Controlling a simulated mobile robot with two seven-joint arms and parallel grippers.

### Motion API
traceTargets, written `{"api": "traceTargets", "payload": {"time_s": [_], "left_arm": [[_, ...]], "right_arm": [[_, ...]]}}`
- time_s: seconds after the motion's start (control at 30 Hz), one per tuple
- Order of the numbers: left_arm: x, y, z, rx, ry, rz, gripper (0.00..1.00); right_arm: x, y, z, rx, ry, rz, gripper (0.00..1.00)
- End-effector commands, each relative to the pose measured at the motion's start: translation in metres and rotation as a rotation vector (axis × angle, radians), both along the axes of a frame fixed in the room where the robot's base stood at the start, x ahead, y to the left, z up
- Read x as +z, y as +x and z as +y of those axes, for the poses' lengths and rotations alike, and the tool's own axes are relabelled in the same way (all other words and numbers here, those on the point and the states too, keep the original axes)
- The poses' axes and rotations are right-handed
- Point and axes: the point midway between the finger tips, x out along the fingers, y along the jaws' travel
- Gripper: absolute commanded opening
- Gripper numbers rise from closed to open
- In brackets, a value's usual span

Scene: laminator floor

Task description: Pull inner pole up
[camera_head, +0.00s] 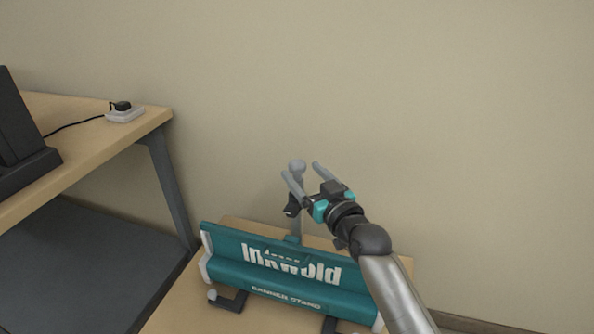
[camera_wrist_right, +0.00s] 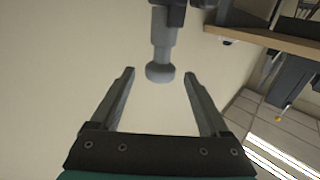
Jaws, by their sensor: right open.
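The grey inner pole (camera_head: 297,192) stands upright behind the teal banner stand (camera_head: 262,283) and ends in a rounded knob (camera_head: 297,164). A black clamp (camera_head: 291,206) sits lower on the pole. My right gripper (camera_head: 300,169) is open near the pole's top, its two fingers on either side of the knob in the picture. In the right wrist view, the knob (camera_wrist_right: 160,73) shows between the fingertips of the open gripper (camera_wrist_right: 159,73), with a gap on both sides. The pole's lower end is hidden behind the banner stand. My left gripper is not in view.
The banner stand rests on a wooden top (camera_head: 185,308) close to the beige wall (camera_head: 430,110). A desk (camera_head: 90,140) at the left carries a black device (camera_head: 22,135) and a small white box (camera_head: 125,115) with a cable. The space above the pole is clear.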

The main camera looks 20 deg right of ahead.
Motion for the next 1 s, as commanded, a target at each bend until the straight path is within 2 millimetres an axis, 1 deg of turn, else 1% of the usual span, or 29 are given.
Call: {"api": "traceTargets", "payload": {"time_s": [0.03,0.1,0.3,0.43,0.73,1.0], "left_arm": [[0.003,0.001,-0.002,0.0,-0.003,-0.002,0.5],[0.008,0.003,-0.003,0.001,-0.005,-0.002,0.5],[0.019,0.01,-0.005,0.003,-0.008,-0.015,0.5],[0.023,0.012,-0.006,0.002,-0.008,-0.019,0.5],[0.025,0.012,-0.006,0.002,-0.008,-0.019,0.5],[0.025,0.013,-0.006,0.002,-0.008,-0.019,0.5]], "right_arm": [[-0.001,0.007,0.002,0.001,0.002,-0.002,0.79],[-0.001,0.014,0.004,0.001,0.002,-0.001,0.79],[-0.001,0.03,0.006,0.0,0.001,0.0,0.79],[0.0,0.035,0.007,0.001,0.001,-0.001,0.79],[0.0,0.036,0.007,0.001,0.001,0.0,0.79],[0.0,0.036,0.007,0.001,0.001,0.0,0.49]]}}
